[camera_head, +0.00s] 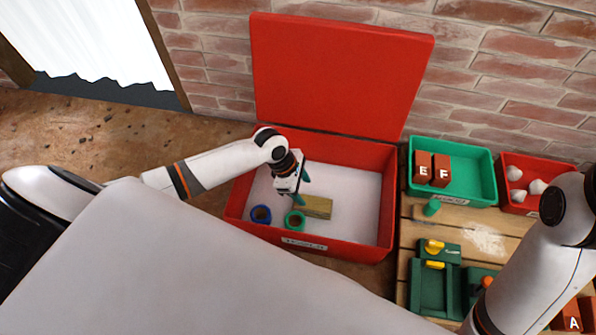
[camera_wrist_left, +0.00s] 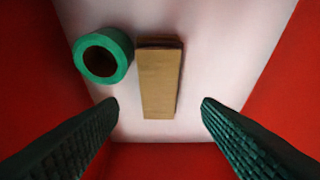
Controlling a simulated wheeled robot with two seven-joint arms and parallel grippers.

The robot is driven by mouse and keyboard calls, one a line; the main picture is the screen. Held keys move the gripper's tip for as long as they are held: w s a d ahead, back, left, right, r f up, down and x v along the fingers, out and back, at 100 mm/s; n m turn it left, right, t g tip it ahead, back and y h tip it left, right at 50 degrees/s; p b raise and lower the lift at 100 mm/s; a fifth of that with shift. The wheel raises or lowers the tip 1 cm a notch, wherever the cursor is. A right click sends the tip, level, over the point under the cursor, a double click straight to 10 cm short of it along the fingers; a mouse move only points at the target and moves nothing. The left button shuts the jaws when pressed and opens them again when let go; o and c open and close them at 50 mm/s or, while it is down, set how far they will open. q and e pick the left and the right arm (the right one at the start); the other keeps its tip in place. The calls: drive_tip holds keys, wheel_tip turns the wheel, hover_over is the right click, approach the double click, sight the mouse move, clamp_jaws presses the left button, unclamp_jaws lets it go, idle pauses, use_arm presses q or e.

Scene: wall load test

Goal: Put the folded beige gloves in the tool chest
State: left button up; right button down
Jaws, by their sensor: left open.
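The red tool chest (camera_head: 345,248) stands open against the wall with its lid raised. The folded beige gloves (camera_head: 318,207) lie flat on its pale floor, near the front wall. They also show in the left wrist view (camera_wrist_left: 159,82) as a long tan bundle. My left gripper (camera_head: 302,187) is inside the chest's outline, above the gloves. Its fingers are spread and empty, with the gloves showing between and beyond them in the left wrist view. The gloves look free of both fingers. My right arm shows at the right, but its gripper is out of view.
A green tape roll (camera_head: 295,220) lies just left of the gloves, and a blue roll (camera_head: 261,214) is further left. Right of the chest are a green bin (camera_head: 470,180) with blocks E and F, a red bin (camera_head: 518,206) with white pieces, and a green fixture (camera_head: 436,290).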

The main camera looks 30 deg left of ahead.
use_arm(q)
drive_tip(key=shift+p+v, duration=0.6)
drive_tip(key=shift+v, duration=0.9)
